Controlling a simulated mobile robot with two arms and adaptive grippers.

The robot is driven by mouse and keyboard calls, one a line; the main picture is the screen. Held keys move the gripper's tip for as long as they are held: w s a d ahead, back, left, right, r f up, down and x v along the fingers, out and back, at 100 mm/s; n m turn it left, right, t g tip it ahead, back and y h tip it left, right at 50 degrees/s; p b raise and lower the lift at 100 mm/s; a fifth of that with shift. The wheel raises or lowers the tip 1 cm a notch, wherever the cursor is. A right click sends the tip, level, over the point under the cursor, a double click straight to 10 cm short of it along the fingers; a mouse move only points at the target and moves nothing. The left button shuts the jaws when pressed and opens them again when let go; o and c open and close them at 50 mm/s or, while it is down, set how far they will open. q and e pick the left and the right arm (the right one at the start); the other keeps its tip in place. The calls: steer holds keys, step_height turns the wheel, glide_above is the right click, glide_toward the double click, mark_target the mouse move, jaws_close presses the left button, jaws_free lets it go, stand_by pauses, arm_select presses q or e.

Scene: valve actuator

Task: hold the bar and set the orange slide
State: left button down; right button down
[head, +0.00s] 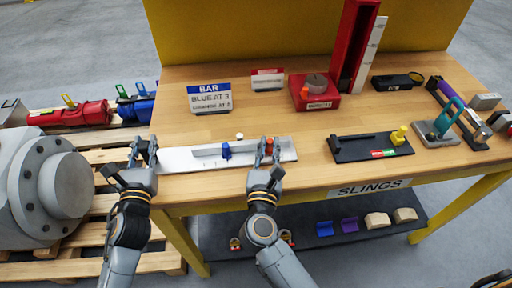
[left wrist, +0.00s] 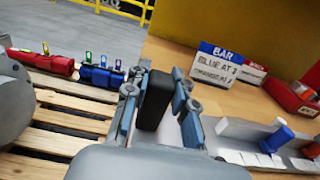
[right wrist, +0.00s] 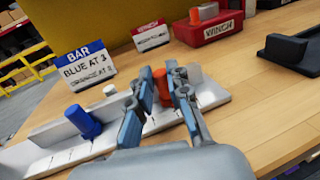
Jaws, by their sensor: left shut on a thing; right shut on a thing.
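The white bar (head: 180,160) lies along the bench's front edge, with a marked scale on its base. My left gripper (head: 143,154) is shut on the black end grip (left wrist: 156,100) at the bar's left end. The blue slide (head: 225,150) stands near the bar's middle; it also shows in the right wrist view (right wrist: 84,122). The orange slide (right wrist: 160,84) is right of it, between the fingers of my right gripper (head: 267,152), which is shut on it. The fingers hide part of the orange slide and the scale there.
A red winch box (head: 314,92) is at the back. A black tray with a yellow knob (head: 399,135) and a teal-handled device (head: 447,120) stand to the right.

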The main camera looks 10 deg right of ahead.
arm_select(q)
steer(key=shift+a, duration=0.1)
steer(key=shift+r, duration=0.1)
arm_select(e)
steer(key=c, duration=1.3)
jaws_free()
steer(key=shift+o, duration=0.2)
steer(key=shift+a, duration=0.1)
steer(key=v, duration=1.2)
arm_select(q)
steer(key=c, duration=1)
jaws_free()
steer(key=shift+c, duration=0.2)
